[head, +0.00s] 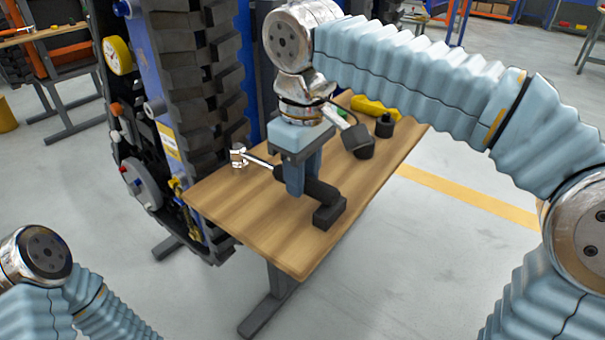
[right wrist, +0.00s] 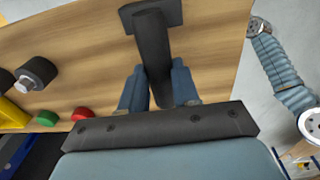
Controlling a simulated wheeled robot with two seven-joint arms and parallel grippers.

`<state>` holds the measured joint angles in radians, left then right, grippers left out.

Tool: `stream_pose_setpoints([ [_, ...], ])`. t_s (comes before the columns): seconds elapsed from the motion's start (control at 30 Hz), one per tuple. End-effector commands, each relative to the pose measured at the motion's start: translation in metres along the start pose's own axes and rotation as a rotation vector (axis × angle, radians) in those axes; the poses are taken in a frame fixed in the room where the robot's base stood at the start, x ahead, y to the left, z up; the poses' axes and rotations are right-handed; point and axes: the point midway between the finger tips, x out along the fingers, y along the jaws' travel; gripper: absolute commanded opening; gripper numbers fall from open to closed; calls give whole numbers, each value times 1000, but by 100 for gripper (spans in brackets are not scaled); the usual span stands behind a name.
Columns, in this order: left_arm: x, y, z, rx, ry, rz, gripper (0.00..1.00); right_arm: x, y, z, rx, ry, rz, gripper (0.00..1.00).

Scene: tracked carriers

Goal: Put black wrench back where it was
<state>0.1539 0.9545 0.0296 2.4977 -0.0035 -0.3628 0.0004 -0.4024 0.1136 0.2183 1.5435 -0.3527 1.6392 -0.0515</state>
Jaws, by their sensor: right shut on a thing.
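The black wrench (head: 326,203) has a dark handle, a blocky foot at one end and a thin silver shaft with a silver head that sticks out to the left. It is at the front part of the wooden table. My right gripper (head: 303,182) points down and is shut on its dark handle. In the right wrist view the black wrench (right wrist: 153,48) runs between the two blue fingers of my right gripper (right wrist: 158,84). I cannot tell whether the wrench touches the tabletop. My left arm is at the lower left in the head view; its gripper does not show.
The wooden table (head: 230,203) has bare wood at its front left. Behind the gripper lie another black and silver tool (head: 358,141), a black knob (head: 384,126) and a yellow thing (head: 376,108). A tracked carrier (head: 196,90) stands close along the table's left side.

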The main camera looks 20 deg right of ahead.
Motion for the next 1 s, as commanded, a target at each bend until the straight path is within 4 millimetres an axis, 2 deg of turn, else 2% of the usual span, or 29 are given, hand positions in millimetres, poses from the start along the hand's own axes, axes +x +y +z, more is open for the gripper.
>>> stream_pose_setpoints([
  [0.2,0,0,0,0,0,0,43,0,0,0,0,1,0,0],
  [0.23,0,0,0,0,0,0,43,0,0,0,0,-1,0,34],
  [0.4,0,0,0,0,0,0,43,0,0,0,0,-1,0,56],
  [0.63,0,0,0,0,0,0,43,0,0,0,0,-1,0,56],
  [0.77,-3,1,0,0,0,0,43,-9,0,-1,0,1,0,56],
  [0.87,-8,3,0,1,0,1,43,-27,0,-1,-1,3,0,56],
  [1.0,-17,7,0,2,-1,1,43,-62,0,-1,-1,3,0,56],
])
